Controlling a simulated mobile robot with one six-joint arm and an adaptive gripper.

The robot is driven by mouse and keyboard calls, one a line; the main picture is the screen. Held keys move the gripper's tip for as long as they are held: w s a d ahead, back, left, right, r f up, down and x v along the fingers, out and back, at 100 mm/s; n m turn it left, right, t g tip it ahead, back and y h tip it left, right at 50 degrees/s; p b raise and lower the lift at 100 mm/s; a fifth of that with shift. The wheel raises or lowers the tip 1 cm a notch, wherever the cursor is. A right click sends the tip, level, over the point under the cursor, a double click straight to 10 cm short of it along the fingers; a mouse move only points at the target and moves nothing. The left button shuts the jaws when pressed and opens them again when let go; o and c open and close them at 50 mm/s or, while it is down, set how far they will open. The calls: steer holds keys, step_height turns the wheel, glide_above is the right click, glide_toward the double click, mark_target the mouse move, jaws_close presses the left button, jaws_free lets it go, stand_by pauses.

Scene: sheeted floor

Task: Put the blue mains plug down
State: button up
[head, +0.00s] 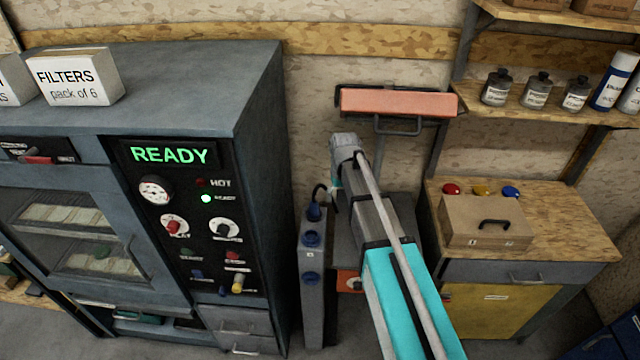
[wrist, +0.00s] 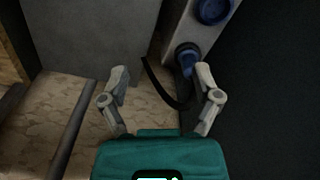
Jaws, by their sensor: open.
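The blue mains plug (head: 314,211) sits at the top end of a grey socket post (head: 312,322), and its dark cable loops up behind it. In the wrist view the plug (wrist: 187,60) appears seated at a socket, with the black cable (wrist: 158,88) curving away to the left. My gripper (wrist: 161,71) is open with nothing held. The plug shows beside the right fingertip, on its inner side; I cannot tell whether they touch. In the head view my arm hides most of the gripper.
A dark grey oven cabinet (head: 262,200) reading READY stands close on the left. A red-orange padded bar (head: 398,103) is on the wall above. A wooden-topped bench (head: 570,225) with a box (head: 486,222) stands right.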

steer(key=s+d+m, duration=0.3)
steer(key=s+d, duration=1.1)
steer(key=s, duration=0.5)
steer(key=shift+m, duration=0.4)
steer(key=shift+w, duration=0.1)
